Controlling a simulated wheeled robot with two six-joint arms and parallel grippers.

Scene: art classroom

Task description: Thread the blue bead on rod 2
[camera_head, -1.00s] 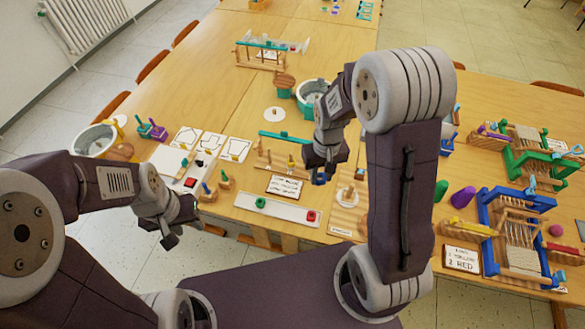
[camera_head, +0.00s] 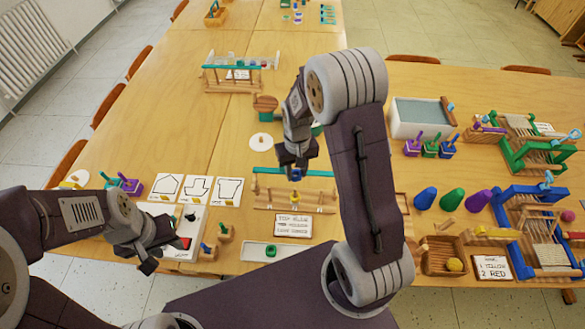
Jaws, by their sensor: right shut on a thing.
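The blue bead (camera_head: 296,175) is in my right gripper (camera_head: 296,168), which is shut on it. That gripper points down above a wooden stand (camera_head: 270,207) with thin upright rods. A small yellow piece (camera_head: 292,197) shows at a middle rod, just below the blue bead. The bead looks close to the rod tops, but I cannot tell whether it touches one or which rod it is over. No rod number is readable. My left gripper (camera_head: 157,256) looks open and empty, at the lower left beside a white panel.
A text card (camera_head: 293,226) lies in front of the stand, and a white tray (camera_head: 250,252) with a green piece (camera_head: 270,250) is nearer still. A teal bar (camera_head: 265,170) is behind the stand. My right arm hides the table to its right. Blue and green looms stand far right.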

